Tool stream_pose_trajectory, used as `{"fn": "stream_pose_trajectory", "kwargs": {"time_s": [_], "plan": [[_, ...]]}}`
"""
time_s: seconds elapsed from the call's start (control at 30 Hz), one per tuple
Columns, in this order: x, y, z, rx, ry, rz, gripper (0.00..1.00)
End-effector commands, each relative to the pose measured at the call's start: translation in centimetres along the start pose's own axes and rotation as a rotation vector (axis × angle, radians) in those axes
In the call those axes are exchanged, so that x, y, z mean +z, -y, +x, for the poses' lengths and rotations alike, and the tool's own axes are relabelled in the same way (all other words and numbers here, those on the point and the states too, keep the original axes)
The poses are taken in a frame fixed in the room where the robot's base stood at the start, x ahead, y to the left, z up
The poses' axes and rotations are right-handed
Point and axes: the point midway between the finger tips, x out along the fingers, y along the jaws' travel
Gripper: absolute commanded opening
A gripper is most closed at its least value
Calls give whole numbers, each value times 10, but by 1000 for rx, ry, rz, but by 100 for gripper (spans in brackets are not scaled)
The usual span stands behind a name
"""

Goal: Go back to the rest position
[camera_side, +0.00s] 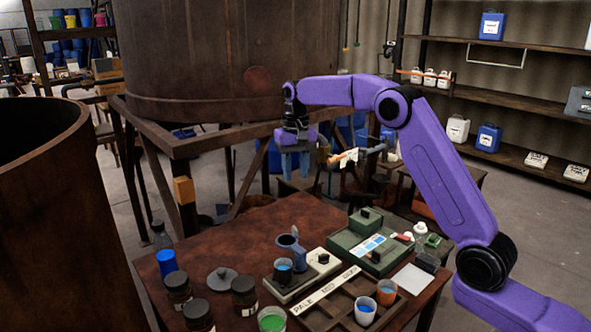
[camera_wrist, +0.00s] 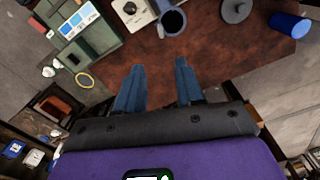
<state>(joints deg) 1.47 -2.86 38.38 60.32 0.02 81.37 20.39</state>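My gripper (camera_side: 295,163) hangs from the purple arm above the back edge of the brown table (camera_side: 222,240), pointing down. In the wrist view its two blue fingers (camera_wrist: 159,88) stand well apart with nothing between them, so it is open and empty. It is clear of the table top and of the things on it.
A rusty vat (camera_side: 200,50) on a stand is close behind my gripper. A second vat (camera_side: 60,220) fills the left. The table holds a green device (camera_side: 368,243), a blue jug (camera_side: 291,244), dark jars (camera_side: 245,295), a blue cup (camera_side: 167,262) and a wooden tray (camera_side: 340,302).

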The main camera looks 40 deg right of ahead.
Motion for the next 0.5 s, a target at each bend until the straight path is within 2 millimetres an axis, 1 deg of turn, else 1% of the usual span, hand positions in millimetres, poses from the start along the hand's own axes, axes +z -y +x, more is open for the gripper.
{"fn": "stream_pose_trajectory", "kwargs": {"time_s": [0.2,0.3,0.37,0.47,0.5], "plan": [[0,0,0,0,0,-1,37],[5,4,-1,-1,-1,-21,37],[13,10,-2,-1,-1,-50,37],[33,23,-6,-2,-3,-126,37],[43,28,-7,-2,-4,-163,37]]}}
